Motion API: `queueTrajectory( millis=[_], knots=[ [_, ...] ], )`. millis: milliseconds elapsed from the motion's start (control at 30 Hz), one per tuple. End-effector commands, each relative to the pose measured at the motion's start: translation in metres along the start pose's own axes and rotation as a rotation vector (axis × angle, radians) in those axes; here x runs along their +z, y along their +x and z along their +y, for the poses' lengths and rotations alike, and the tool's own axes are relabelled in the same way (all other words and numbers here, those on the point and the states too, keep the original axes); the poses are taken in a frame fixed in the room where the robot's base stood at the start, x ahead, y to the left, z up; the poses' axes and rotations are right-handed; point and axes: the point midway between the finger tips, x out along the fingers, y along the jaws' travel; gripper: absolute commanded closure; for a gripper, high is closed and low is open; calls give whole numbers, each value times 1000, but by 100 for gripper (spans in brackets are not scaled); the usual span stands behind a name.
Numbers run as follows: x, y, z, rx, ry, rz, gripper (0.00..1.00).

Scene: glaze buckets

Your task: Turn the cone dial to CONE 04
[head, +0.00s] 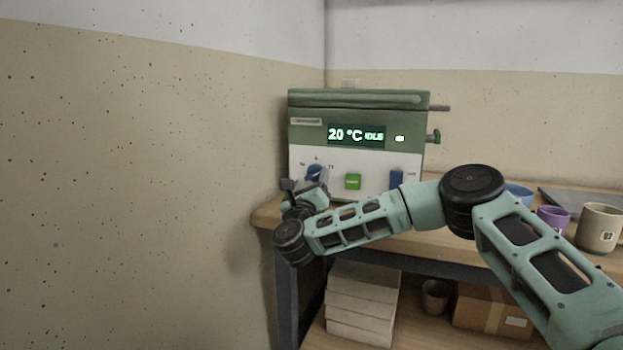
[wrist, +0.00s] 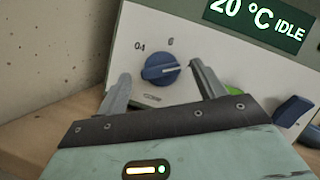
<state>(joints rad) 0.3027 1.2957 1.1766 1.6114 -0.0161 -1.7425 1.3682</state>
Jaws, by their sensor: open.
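The blue cone dial (wrist: 160,69) is on the white lower panel of the green controller (head: 360,102). Marks 04 and 6 show above it in the wrist view, 04 at upper left and 6 near the top. The dial's light pointer line faces right, away from 04. In the head view the dial (head: 316,173) is partly covered by my gripper (head: 305,190). In the wrist view my gripper (wrist: 160,71) is open, one finger on each side of the dial and nothing held. I cannot tell whether the fingers touch it. The mark to the right is hidden by the right finger.
The display (head: 356,136) reads 20 °C IDLE. A green button (head: 353,181) and a blue switch (head: 397,177) sit right of the dial. A purple cup (head: 553,218) and a beige mug (head: 598,228) stand on the bench. A wall is close on the left.

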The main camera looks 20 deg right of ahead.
Motion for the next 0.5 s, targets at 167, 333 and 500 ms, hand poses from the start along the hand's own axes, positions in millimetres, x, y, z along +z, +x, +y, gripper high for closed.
queueTrajectory(
  millis=[167,333,500],
  knots=[
    [0,18,0,-1,1,0,31],
    [0,23,0,-1,1,0,31],
    [0,23,0,-1,0,0,31]
  ],
)
